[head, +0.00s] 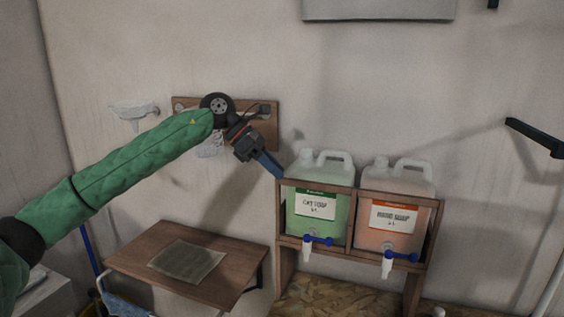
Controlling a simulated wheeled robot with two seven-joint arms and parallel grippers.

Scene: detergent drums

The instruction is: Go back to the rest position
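My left arm, in a green sleeve, reaches in from the left across the head view. Its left gripper (272,167) has blue fingers that point down and right. The fingertips are beside the upper left corner of the wooden rack and look close to it; I cannot tell if they touch. The fingers overlap from this side, so their opening is not clear. No object shows in them. A green jug (318,207) and an orange-pink jug (393,213) stand upright in the rack (351,221). My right gripper is not in view.
Blue-handled taps (318,241) stick out below the jugs. A wooden wall shelf (218,262) with a grey mat (187,260) is at lower left. A wooden wall board (262,132) is behind my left wrist. A dark bracket (536,137) is at the right.

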